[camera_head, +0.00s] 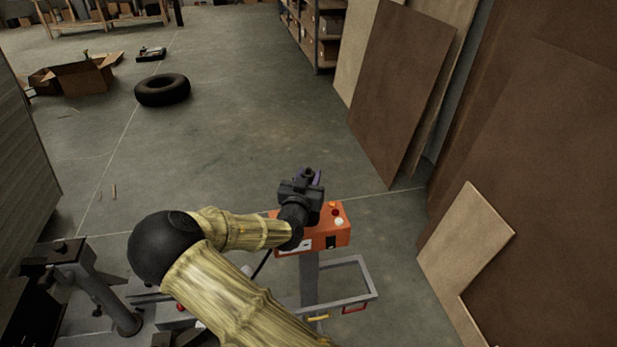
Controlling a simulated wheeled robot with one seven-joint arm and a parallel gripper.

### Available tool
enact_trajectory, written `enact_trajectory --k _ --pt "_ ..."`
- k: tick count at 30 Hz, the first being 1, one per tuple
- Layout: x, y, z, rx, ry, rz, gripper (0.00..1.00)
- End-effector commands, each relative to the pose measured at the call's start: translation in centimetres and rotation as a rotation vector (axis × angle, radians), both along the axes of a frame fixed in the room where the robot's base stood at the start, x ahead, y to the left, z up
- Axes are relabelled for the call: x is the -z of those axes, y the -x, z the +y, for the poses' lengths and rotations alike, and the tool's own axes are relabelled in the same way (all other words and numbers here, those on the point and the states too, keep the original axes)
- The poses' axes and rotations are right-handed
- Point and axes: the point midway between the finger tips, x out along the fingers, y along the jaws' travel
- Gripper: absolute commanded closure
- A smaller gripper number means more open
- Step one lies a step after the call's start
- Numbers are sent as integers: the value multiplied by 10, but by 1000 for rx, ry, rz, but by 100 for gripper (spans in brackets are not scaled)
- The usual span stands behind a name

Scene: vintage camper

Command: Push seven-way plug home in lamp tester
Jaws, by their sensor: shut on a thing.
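The lamp tester (322,237) is an orange box with a red, an orange and a pale round fitting on its top right, standing on a grey post. The gripper body and my wrist hide the left part of the tester's top. The tester's socket does not show, and I cannot tell whether the plug touches it.
A black cable (262,264) hangs at the tester's left. A grey frame (362,268) stands low beside the post. Boards lean on the right, with a pale offcut (466,243). A tyre (162,89) and open carton (85,76) lie far left. The middle floor is clear.

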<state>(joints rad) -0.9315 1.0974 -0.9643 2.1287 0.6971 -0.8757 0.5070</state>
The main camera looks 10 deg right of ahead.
Motion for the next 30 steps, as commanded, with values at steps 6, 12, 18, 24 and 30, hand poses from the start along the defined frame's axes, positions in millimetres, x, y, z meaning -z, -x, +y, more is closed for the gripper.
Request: enact_trajectory --k 6,12,18,24,30 --pt "0 0 0 0 0 -1 100" --pt "2 0 0 0 0 0 100" --pt "6 0 0 0 0 -1 100" --pt "10 0 0 0 0 -1 100" --pt "14 0 0 0 0 0 100"
